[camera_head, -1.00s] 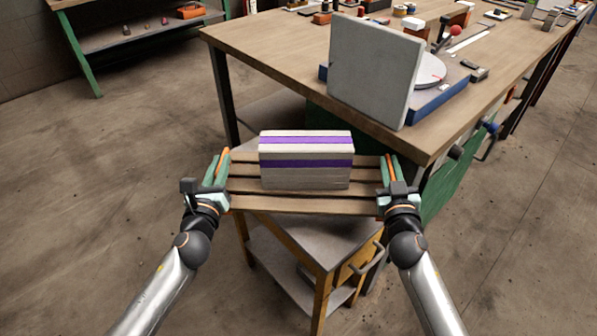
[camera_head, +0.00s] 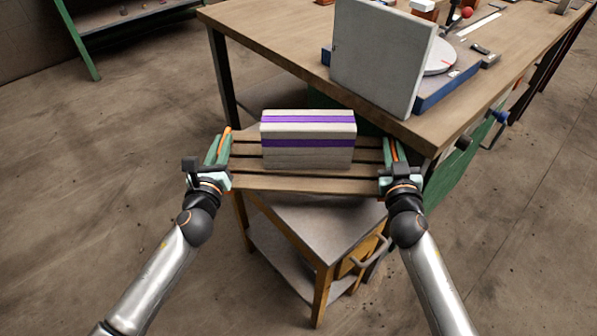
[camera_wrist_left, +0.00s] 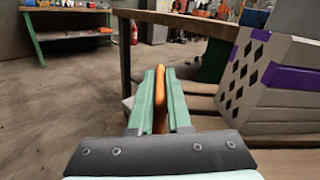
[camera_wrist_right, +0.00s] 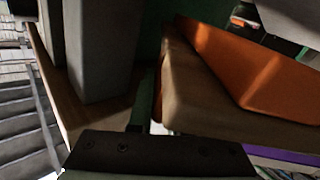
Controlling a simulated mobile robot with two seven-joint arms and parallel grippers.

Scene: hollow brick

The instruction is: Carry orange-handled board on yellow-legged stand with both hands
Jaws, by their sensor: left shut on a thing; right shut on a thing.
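The slatted wooden board (camera_head: 290,184) is level between my two grippers, with the hollow brick (camera_head: 308,153), pale with purple stripes, standing on it. My left gripper (camera_head: 218,158) is shut on the board's left orange handle, which shows between the green fingers in the left wrist view (camera_wrist_left: 160,95). My right gripper (camera_head: 393,160) is shut on the right orange handle. The yellow-legged stand (camera_head: 320,228) is below the board, its grey top showing in front of the board's near edge. How large the gap between them is, I cannot tell. The brick's diamond-shaped holes show in the left wrist view (camera_wrist_left: 242,75).
A large wooden workbench (camera_head: 275,45) lies just behind the board, its near corner close to my right gripper. An upright grey slab (camera_head: 378,62) and a blue-based device (camera_head: 445,92) stand on it. The floor at the left is clear.

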